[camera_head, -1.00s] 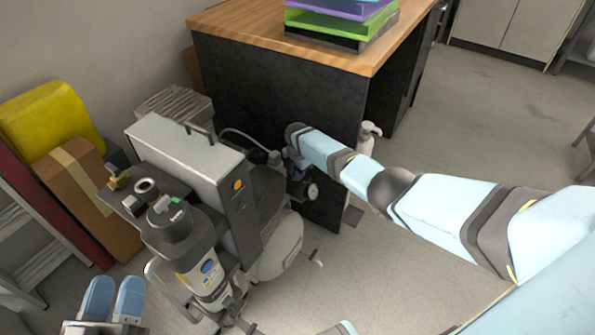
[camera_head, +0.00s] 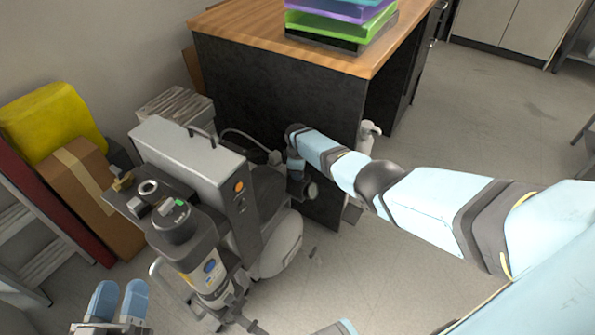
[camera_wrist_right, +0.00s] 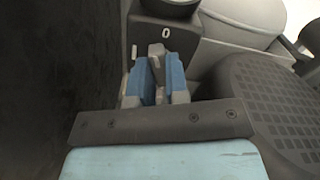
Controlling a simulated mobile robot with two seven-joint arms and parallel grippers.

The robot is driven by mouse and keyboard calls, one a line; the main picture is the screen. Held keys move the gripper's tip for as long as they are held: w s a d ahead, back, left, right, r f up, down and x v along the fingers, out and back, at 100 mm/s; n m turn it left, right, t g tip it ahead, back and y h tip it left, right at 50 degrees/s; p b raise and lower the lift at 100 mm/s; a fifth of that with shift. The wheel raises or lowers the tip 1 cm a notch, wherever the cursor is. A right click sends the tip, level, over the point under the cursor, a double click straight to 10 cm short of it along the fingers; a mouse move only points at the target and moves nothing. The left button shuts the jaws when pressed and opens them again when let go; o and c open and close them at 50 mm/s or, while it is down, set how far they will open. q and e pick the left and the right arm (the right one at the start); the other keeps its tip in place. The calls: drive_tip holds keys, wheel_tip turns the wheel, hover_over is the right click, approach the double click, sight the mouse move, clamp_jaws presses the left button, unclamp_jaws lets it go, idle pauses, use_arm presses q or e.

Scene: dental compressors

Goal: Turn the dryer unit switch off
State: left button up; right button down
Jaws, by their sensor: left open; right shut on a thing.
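The dryer unit (camera_head: 195,150) is a light grey box with an orange button on its dark side, mounted on the compressor (camera_head: 280,245). In the right wrist view, a small grey switch lever (camera_wrist_right: 157,62) stands between the blue fingertips of my right gripper (camera_wrist_right: 157,82), which is shut on it. A white "0" mark (camera_wrist_right: 166,32) shows just beyond the lever. In the head view my right arm reaches behind the unit's right side, and its fingertips and the switch are hidden. My left gripper (camera_head: 118,300) is open and empty at the lower left.
A wood-topped desk (camera_head: 300,45) with stacked trays (camera_head: 342,15) stands behind. A cardboard box (camera_head: 90,195) and a yellow item (camera_head: 52,120) are at the left. A white bottle (camera_head: 369,137) stands near the desk.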

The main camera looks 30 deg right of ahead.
drive_tip(key=shift+m, duration=2)
use_arm(q)
drive_tip(key=shift+w+a+f, duration=0.1)
drive_tip(key=shift+a+f, duration=0.1)
drive_tip(key=shift+f, duration=0.1)
drive_tip(key=shift+f+y, duration=0.1)
drive_tip(key=shift+y, duration=0.2)
use_arm(e)
drive_tip(key=c, duration=1.1)
unclamp_jaws()
